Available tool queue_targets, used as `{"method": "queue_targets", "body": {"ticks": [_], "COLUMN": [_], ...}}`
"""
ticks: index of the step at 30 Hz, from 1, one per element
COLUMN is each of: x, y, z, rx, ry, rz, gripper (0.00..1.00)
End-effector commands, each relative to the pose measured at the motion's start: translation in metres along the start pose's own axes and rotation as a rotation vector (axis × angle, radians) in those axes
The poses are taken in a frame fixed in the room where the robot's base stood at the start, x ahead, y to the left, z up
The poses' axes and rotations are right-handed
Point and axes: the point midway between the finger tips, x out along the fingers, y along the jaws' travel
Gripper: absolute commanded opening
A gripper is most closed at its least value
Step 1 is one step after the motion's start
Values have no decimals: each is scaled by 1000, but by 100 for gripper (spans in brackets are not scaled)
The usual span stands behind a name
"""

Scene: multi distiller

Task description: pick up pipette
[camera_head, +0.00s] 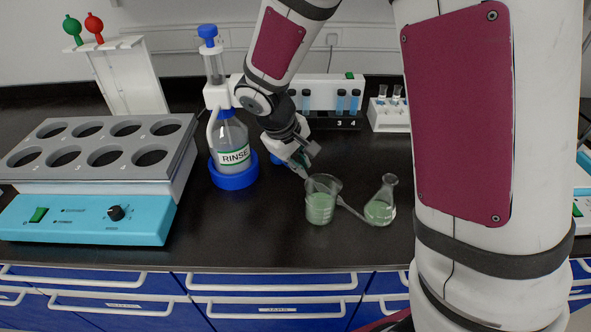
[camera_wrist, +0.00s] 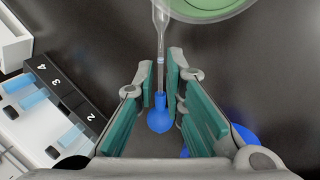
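The pipette, a clear thin tube with a blue bulb (camera_wrist: 160,116), lies between the fingers of my gripper (camera_wrist: 161,75) in the wrist view. Dark gaps show between its stem and the teal finger pads, so the gripper looks open around it. In the head view my gripper (camera_head: 305,162) is low over the bench, just behind and left of a beaker (camera_head: 320,207) with green liquid. A thin pale stem (camera_head: 350,210), probably the pipette's, shows between the beaker and the flask.
A conical flask (camera_head: 379,208) stands right of the beaker. A RINSE bottle (camera_head: 232,150) on a blue base stands left of my gripper. A rack with blue vials (camera_head: 330,120) stands behind, with a white tube rack (camera_head: 389,117) beside it. A heating block (camera_head: 95,175) fills the left.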

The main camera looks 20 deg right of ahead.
Motion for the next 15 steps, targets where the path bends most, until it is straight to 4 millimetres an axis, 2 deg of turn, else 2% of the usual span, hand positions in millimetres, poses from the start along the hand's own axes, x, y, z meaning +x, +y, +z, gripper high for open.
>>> {"method": "queue_targets", "body": {"ticks": [5, 12, 15], "x": [11, 45, 53], "y": [0, -2, -2], "z": [-1, -4, -5], "rx": [-2, -1, -1], "ry": [-1, -3, 0], "rz": [0, 0, 0], "gripper": [11, 11, 11]}}
